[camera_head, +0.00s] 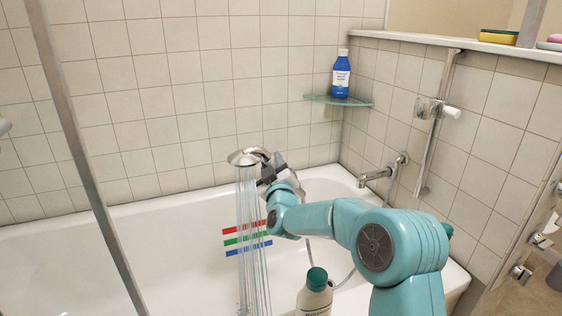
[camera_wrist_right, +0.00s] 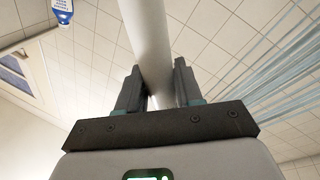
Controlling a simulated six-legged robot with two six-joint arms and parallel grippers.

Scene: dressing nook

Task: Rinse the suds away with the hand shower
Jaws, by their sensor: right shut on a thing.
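The hand shower (camera_head: 248,156) is held over the bathtub (camera_head: 170,225) with its head facing down, and streams of water (camera_head: 250,215) fall from it into the tub. My right gripper (camera_head: 272,176) is shut on the shower's handle; in the right wrist view the pale handle (camera_wrist_right: 150,50) runs between the two dark fingers (camera_wrist_right: 160,88). Red, green and blue stripes (camera_head: 247,240) show in the tub behind the water. I cannot make out any suds. My left gripper is not in view.
A bottle with a green cap (camera_head: 315,295) stands at the front of the tub. A blue bottle (camera_head: 340,78) stands on a glass corner shelf (camera_head: 340,101). A tub spout (camera_head: 378,174) and slide rail (camera_head: 437,120) are on the right wall. Sponges (camera_head: 498,37) lie on the ledge. A metal post crosses the left.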

